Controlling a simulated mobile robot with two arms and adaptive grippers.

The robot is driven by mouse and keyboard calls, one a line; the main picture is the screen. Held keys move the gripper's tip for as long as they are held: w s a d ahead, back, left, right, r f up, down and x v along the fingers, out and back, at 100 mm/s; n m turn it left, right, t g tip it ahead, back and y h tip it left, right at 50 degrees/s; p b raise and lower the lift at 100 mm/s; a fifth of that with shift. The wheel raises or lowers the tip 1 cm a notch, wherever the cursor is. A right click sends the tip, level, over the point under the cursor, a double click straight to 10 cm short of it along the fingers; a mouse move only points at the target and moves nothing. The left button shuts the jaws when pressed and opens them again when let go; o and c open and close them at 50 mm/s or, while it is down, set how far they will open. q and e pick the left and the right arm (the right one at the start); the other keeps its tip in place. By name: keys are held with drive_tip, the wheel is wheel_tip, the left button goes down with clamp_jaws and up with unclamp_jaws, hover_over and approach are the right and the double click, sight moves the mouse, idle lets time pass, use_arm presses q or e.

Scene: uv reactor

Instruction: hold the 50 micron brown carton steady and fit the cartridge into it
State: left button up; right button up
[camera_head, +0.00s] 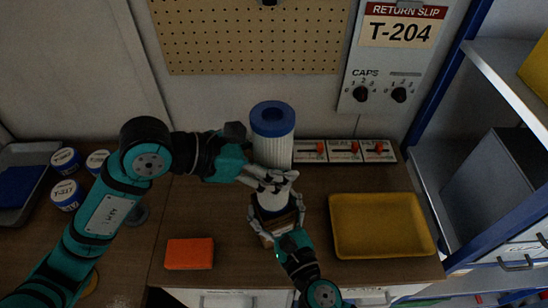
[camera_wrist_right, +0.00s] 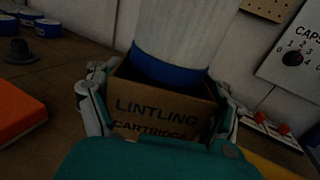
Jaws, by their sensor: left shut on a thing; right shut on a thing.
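In the head view the carton (camera_head: 266,228) is largely covered by the grippers. My right gripper (camera_wrist_right: 160,112) is shut on the carton, one finger on each side. The white cartridge (camera_head: 272,152) has blue ends and stands roughly upright over the carton. My left gripper (camera_head: 270,180) is shut around its body. In the right wrist view its blue lower end (camera_wrist_right: 168,73) is at the carton's mouth; how deep it sits I cannot tell.
A yellow tray (camera_head: 428,246) lies to the right and an orange block (camera_head: 190,254) to the left. Red-switched panels (camera_head: 344,151) stand behind. Several blue-and-white tubs (camera_head: 67,194) stand at the left. A blue-framed shelf (camera_head: 500,75) borders the right.

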use_arm(q)
drive_tip(key=shift+f, duration=4.6)
drive_tip(key=shift+f, duration=0.3)
drive_tip(key=shift+f, duration=0.2)
drive_tip(key=o, duration=1.5)
drive_tip(key=v, duration=1.2)
